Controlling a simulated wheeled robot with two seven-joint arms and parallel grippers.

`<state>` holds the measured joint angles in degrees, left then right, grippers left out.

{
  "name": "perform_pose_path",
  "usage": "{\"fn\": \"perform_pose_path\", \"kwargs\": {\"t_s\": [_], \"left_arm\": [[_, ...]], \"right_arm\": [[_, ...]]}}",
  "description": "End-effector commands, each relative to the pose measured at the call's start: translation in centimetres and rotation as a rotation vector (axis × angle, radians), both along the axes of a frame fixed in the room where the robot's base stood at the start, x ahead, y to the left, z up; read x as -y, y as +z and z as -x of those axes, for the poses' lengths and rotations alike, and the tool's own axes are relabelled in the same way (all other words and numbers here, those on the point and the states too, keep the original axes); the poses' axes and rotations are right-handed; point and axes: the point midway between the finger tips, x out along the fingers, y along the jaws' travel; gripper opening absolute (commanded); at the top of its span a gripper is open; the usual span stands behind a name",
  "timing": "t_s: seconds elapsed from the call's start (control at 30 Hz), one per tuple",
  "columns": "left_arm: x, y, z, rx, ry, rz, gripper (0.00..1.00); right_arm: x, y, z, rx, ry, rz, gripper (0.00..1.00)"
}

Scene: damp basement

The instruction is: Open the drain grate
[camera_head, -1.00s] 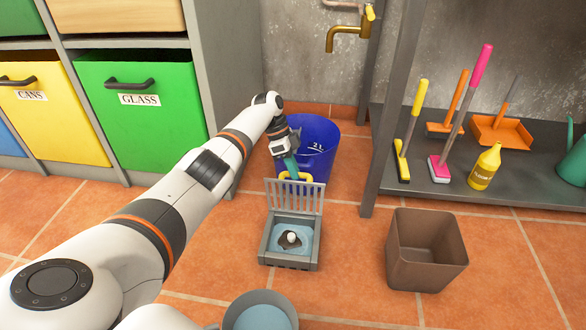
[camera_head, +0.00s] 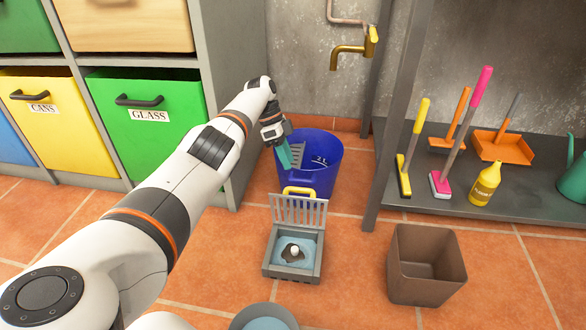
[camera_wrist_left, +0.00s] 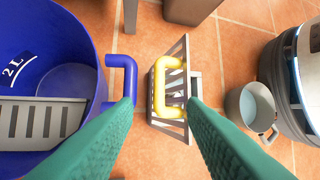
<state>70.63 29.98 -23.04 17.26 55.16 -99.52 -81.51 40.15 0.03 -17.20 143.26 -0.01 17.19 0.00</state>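The drain grate (camera_head: 300,211) is a slatted grey panel with a yellow handle (camera_head: 299,190) on its upper edge. It stands raised at the back of the square drain frame (camera_head: 292,276). The drain is uncovered and holds bluish water with a dark lump and a white ball. My left gripper (camera_head: 287,158) is by the blue bucket, behind and above the grate. In the left wrist view its teal fingers (camera_wrist_left: 160,110) are apart and empty. The grate (camera_wrist_left: 182,85) and yellow handle (camera_wrist_left: 159,88) appear beyond them, apart from the fingers. My right gripper is not visible.
The blue bucket (camera_head: 325,178) stands just behind the grate, with a grey slotted piece (camera_wrist_left: 38,122) inside. A brown bin (camera_head: 427,275) is to the right. A grey pot (camera_head: 241,317) sits in front. Shelving (camera_head: 480,205) with cleaning tools is at right.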

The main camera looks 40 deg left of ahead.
Motion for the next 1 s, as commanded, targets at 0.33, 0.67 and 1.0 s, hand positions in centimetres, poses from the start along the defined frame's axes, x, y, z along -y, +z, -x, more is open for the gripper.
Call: {"fn": "perform_pose_path", "kwargs": {"t_s": [0.33,0.67,1.0], "left_arm": [[-1.1,2.3,-0.1,-0.001,-0.001,0.000,0.38],[-1.1,2.2,-0.1,-0.001,-0.001,0.000,0.38],[-1.1,2.2,-0.1,-0.001,-0.001,0.000,0.38]], "right_arm": [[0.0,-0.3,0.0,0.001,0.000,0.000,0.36],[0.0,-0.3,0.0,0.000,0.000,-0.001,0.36],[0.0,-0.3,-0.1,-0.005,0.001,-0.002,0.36]]}}
